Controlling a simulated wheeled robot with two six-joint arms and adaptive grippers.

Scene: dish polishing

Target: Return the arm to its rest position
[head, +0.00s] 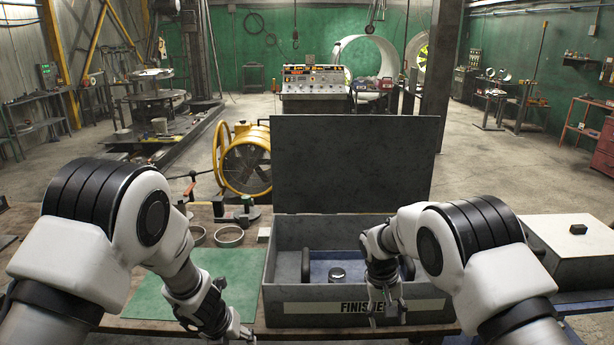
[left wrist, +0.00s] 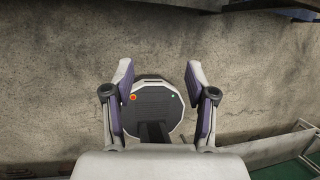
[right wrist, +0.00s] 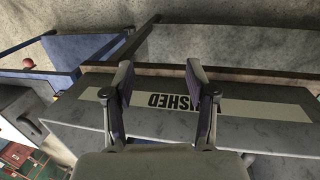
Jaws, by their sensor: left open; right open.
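My right gripper (head: 387,305) is open and empty, in front of the grey box (head: 290,320) marked "FINISHED". In the right wrist view the open fingers (right wrist: 160,85) frame part of its upside-down label (right wrist: 175,101); nothing is between them. The box lid (head: 350,165) stands open at the back. Inside lies a small shiny round object (head: 338,273) on a blue surface. In the left wrist view my left gripper (left wrist: 159,72) is open and empty above the floor.
Two metal rings (head: 229,236) and small clamps lie on the workbench behind the mat. A yellow fan (head: 247,163) stands behind the bench.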

